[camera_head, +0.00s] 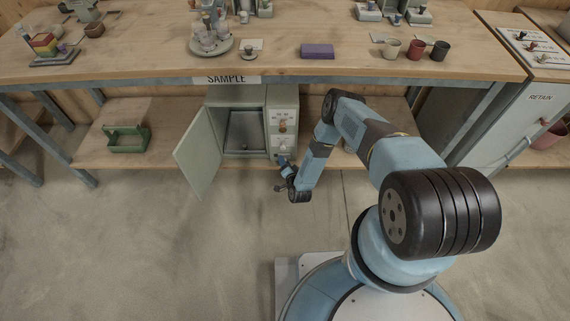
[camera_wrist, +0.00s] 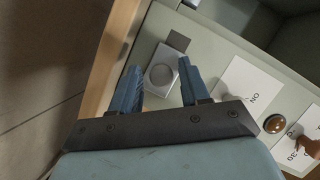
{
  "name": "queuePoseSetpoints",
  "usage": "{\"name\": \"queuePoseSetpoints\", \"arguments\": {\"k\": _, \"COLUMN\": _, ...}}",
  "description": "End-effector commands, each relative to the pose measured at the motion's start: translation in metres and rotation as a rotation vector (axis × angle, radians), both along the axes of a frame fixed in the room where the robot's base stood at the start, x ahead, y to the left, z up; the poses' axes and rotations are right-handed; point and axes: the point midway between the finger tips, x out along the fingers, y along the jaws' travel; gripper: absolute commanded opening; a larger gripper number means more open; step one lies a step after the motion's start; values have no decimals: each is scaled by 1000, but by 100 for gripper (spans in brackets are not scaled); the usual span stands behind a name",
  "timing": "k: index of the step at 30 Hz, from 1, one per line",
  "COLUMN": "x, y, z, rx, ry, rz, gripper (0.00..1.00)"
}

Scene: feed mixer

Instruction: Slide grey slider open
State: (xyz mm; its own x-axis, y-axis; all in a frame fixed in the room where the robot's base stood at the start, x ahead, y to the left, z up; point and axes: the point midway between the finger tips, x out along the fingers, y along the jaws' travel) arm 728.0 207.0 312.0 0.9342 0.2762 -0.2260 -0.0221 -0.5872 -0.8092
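A light grey plate with a round ring (camera_wrist: 161,72), which looks like the grey slider, sits low on the pale green panel in the wrist view. A small dark grey square (camera_wrist: 178,41) lies just beyond it. My gripper (camera_wrist: 158,66) is open, with one blue finger on each side of the plate. I cannot tell whether the fingers touch it. In the head view my gripper (camera_head: 283,163) is at the lower front of the cabinet's control panel (camera_head: 282,118). The slider cannot be made out there.
The cabinet door (camera_head: 199,149) stands open to the left of the dark compartment (camera_head: 244,129). An orange knob (camera_wrist: 274,124) and a brown handle (camera_wrist: 312,147) sit along the panel. A green caddy (camera_head: 126,139) is on the lower shelf. The workbench top (camera_head: 350,68) overhangs the cabinet.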

Motion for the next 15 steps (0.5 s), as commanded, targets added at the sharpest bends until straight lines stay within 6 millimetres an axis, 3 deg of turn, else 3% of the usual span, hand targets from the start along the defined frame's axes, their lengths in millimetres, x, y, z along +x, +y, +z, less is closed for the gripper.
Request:
{"name": "queuePoseSetpoints", "arguments": {"k": 2, "x": 0, "y": 0, "z": 0, "rx": 0, "ry": 0, "rz": 0, "gripper": 38}}
{"name": "queuePoseSetpoints", "arguments": {"k": 13, "x": 0, "y": 0, "z": 0, "rx": 0, "ry": 1, "rz": 1, "gripper": 2}}
{"name": "queuePoseSetpoints", "arguments": {"k": 15, "x": 0, "y": 0, "z": 0, "rx": 0, "ry": 1, "rz": 1, "gripper": 0}}
